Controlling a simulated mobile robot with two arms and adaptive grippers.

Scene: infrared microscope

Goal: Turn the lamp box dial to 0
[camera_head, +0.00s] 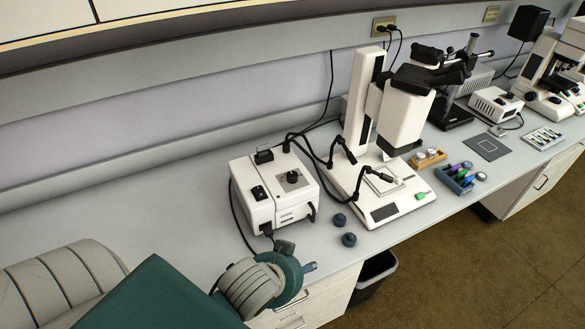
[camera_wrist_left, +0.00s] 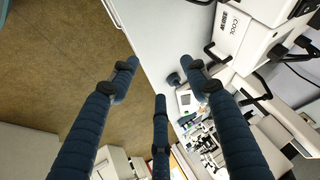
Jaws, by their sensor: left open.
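The lamp box (camera_head: 262,205) is a white box on the bench, left of the microscope. Its dial (camera_head: 293,177) is a dark knob on a light plate on the top face; its setting is too small to read. My left arm comes in from the lower left, and my left gripper (camera_head: 308,267) is at the bench's front edge, in front of the lamp box and apart from it. In the left wrist view its dark blue fingers (camera_wrist_left: 160,72) are spread with nothing between them. There a white housing marked "COOL" (camera_wrist_left: 235,22) shows at the upper right. My right gripper is not in view.
The white microscope (camera_head: 375,205) stands right of the lamp box, with bent black light arms (camera_head: 338,150) between them. A black bin (camera_head: 372,275) stands below. The bench (camera_head: 150,215) left of the box is clear.

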